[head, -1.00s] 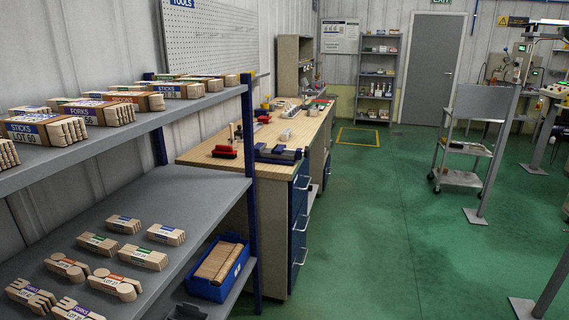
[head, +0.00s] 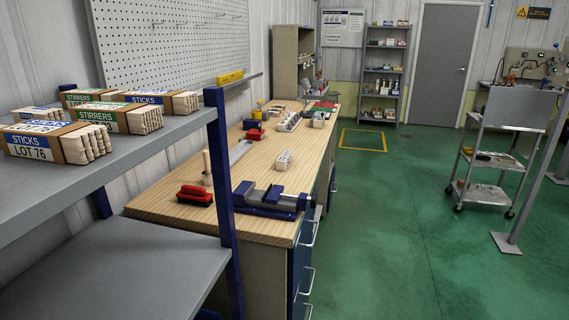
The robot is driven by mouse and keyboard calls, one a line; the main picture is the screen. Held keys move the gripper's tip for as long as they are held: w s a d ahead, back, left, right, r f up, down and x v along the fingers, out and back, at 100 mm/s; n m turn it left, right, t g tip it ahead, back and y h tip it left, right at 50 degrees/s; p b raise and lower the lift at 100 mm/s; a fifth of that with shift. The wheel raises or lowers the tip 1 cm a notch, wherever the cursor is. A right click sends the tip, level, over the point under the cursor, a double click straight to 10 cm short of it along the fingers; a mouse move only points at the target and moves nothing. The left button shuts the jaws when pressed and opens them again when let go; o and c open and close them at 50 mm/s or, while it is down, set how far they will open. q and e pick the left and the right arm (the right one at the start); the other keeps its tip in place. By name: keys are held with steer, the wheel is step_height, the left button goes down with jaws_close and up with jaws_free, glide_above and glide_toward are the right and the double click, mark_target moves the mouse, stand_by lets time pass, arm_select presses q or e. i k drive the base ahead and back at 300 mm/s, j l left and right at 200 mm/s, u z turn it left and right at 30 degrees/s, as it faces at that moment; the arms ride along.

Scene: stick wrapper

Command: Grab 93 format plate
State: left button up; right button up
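No plate marked 93 can be made out in the head view; the items on the workbench (head: 205,221) are too small to read. A pale block with dark marks (head: 283,160) stands on the bench behind the blue vise (head: 270,201). A row of similar pale pieces (head: 288,122) lies farther back, near a grey piece (head: 318,122). Neither of my grippers is in view.
A grey shelf rack (head: 130,150) with a blue post (head: 226,190) stands close at left, holding bundles of sticks and stirrers (head: 115,115). A cart (head: 495,160) stands at right. The green floor (head: 390,240) between is clear.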

mark_target(283, 162)
steer(key=u, duration=0.75)
steer(key=i+l+u, duration=0.15)
steer(key=l+u, duration=0.2)
steer(key=i+l+u, duration=0.1)
steer(key=l+u, duration=0.25)
steer(key=l, duration=0.15)
steer(key=i+l+u, duration=0.1)
steer(key=l+u, duration=0.25)
steer(key=l, duration=0.15)
